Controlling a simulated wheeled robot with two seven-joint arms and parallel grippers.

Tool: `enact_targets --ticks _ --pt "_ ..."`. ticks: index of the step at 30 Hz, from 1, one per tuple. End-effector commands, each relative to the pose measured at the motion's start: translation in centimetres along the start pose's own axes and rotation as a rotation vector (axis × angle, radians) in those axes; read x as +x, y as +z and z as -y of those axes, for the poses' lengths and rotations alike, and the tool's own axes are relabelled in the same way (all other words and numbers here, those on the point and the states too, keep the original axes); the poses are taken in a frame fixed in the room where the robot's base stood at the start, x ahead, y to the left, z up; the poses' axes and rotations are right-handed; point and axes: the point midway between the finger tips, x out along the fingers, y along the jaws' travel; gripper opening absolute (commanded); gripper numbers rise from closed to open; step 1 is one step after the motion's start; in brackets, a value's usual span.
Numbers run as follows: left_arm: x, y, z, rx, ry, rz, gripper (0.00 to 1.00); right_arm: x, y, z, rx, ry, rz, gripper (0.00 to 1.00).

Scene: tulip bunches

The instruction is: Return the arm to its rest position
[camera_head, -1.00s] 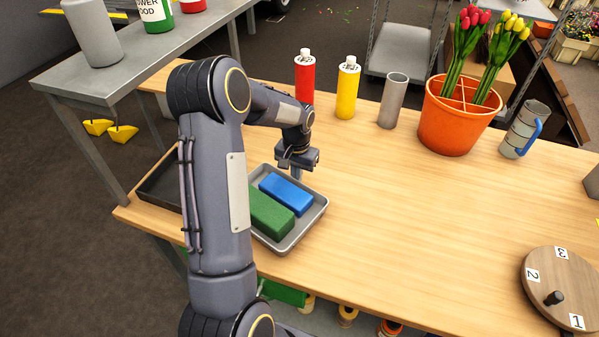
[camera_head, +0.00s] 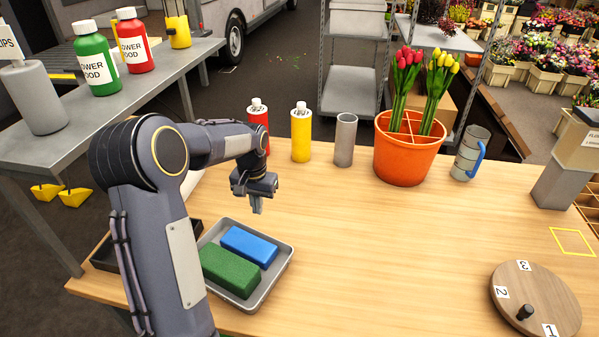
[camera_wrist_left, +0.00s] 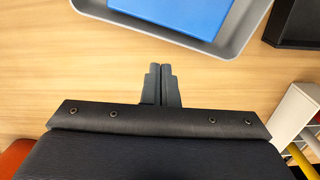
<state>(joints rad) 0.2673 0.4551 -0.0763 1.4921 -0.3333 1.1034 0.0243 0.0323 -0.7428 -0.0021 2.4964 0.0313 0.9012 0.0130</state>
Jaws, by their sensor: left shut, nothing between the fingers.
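My left arm comes in from the left in the head view. Its gripper (camera_head: 257,205) hangs above the wooden table, just behind the grey tray (camera_head: 284,262). In the left wrist view the two fingers (camera_wrist_left: 160,72) are together with nothing between them. The tray holds a blue block (camera_head: 249,245) and a green block (camera_head: 230,271) side by side. The blue block also shows in the wrist view (camera_wrist_left: 185,12), apart from the fingertips. My right gripper is not in view.
A red bottle (camera_head: 259,121), a yellow bottle (camera_head: 301,135) and a grey cylinder (camera_head: 345,140) stand behind the gripper. An orange pot (camera_head: 405,157) holds red and yellow tulips. A mug (camera_head: 468,155) and a numbered round board (camera_head: 540,300) are further right. The middle table is clear.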

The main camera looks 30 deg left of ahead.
Motion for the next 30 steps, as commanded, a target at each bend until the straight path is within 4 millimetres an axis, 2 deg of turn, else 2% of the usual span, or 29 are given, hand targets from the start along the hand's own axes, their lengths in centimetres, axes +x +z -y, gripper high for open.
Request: enact_targets --ticks 6,8,11,15,19,24,27,30 --pt "-0.5 0.3 -0.2 0.0 0.006 -0.006 0.0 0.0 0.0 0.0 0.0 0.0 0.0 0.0" --pt "-1.4 0.9 -0.6 0.001 0.018 -0.022 0.0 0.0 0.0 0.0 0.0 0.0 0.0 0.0" --pt "-4.0 3.3 -1.9 0.006 0.059 -0.068 0.0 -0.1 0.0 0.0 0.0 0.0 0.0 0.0" --pt "-8.1 8.9 -4.8 0.019 0.147 -0.164 0.0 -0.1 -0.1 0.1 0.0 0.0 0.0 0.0" --pt "-10.3 15.0 -7.6 0.036 0.233 -0.253 0.0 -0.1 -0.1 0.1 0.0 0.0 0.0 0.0" --pt "-10.5 22.2 -10.7 0.056 0.333 -0.353 0.0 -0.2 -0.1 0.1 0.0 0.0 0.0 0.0" --pt "-9.8 25.1 -12.0 0.064 0.376 -0.394 0.0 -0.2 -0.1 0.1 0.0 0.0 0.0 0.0" --pt "-9.1 26.8 -12.8 0.068 0.402 -0.419 0.0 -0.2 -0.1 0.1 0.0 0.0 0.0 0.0"
